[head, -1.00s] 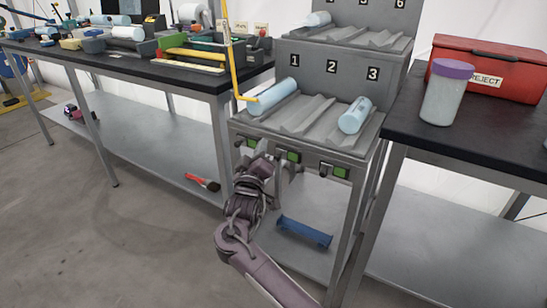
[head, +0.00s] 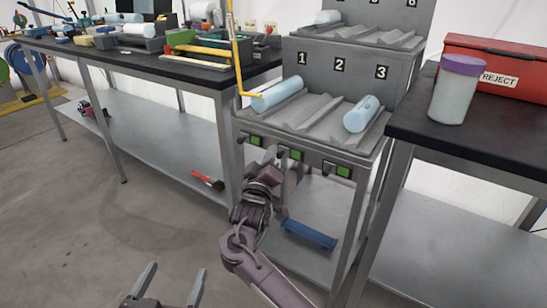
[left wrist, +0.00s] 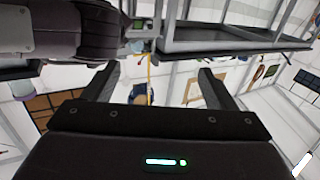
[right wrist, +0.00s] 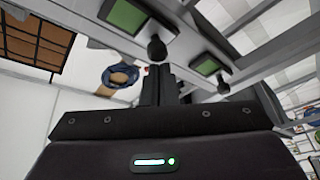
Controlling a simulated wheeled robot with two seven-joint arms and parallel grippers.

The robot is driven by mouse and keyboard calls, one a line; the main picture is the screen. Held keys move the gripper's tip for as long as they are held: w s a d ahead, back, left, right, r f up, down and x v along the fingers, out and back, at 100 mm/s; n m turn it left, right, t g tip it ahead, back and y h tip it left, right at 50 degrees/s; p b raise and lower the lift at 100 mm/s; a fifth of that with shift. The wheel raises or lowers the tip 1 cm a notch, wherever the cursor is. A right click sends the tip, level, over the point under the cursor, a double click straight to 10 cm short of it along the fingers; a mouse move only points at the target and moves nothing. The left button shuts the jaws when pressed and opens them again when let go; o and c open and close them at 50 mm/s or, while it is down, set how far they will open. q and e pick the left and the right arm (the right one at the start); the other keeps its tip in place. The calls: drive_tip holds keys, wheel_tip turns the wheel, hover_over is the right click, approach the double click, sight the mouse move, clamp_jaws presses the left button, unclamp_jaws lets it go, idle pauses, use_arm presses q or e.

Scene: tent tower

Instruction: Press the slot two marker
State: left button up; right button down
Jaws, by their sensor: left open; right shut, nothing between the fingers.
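The grey rack has slots numbered 1, 2 and 3, with a row of green squares and small dark knobs on its front edge. The slot two marker (head: 292,154) is the middle green square. My right gripper (head: 275,160) is shut and empty just in front of and below it, partly covering that part of the edge. In the right wrist view the shut fingers (right wrist: 160,82) point at a dark knob (right wrist: 157,50) by a green square; contact cannot be told. My left gripper (head: 168,283) is open and empty, low in the head view; its fingers also show in the left wrist view (left wrist: 155,85).
Light blue cylinders lie in slot 1 (head: 276,94) and slot 3 (head: 361,114); slot 2 is empty. A yellow hooked rod (head: 236,60) stands at the rack's left. A cluttered bench (head: 130,50) is left, a red reject box (head: 495,70) right.

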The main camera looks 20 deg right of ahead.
use_arm(q)
drive_tip(key=shift+r, duration=0.4)
drive_tip(key=s+a+f+g+y+p, duration=0.2)
drive_tip(key=s+f+g, duration=0.3)
drive_tip(key=f, duration=0.4)
drive_tip(key=s+a+f+g+y+p, duration=0.1)
drive_tip(key=s+f+g+y+p, duration=0.1)
drive_tip(key=s+f+g, duration=0.4)
wheel_tip(320, 180, down, 4)
drive_tip(key=shift+s+a+r, duration=0.1)
drive_tip(key=shift+s+a, duration=0.25)
drive_tip(key=shift+s, duration=0.2)
use_arm(e)
drive_tip(key=s+d, duration=0.2)
drive_tip(key=s, duration=0.1)
drive_tip(key=shift+s+d, duration=0.1)
drive_tip(key=shift+d, duration=0.15)
